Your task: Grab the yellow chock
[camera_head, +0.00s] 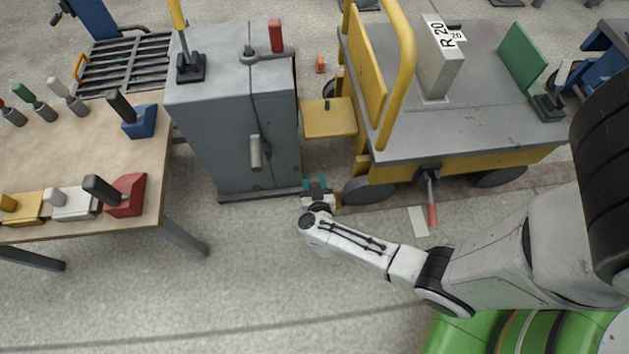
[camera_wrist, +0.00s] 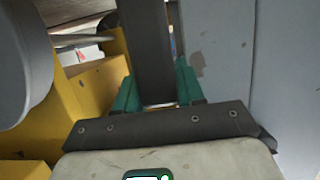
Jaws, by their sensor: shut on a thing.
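The yellow chock (camera_wrist: 103,88) lies low beside the cart's wheel in the wrist view, and a small yellow part of it (camera_head: 337,200) shows next to my gripper in the head view. My gripper (camera_head: 316,183) reaches down near the floor between the grey cabinet and the cart. In the wrist view its teal fingers (camera_wrist: 157,92) are shut on a dark upright bar (camera_wrist: 147,45), which looks like the chock's handle. Where the bar joins the yellow body is hidden.
The grey cabinet (camera_head: 230,110) stands close on the left of my gripper. The cart (camera_head: 470,125) with its dark wheel (camera_head: 368,190) is close on the right. A workbench (camera_head: 75,150) with several handled blocks stands at the left. The floor (camera_head: 220,290) in front is clear.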

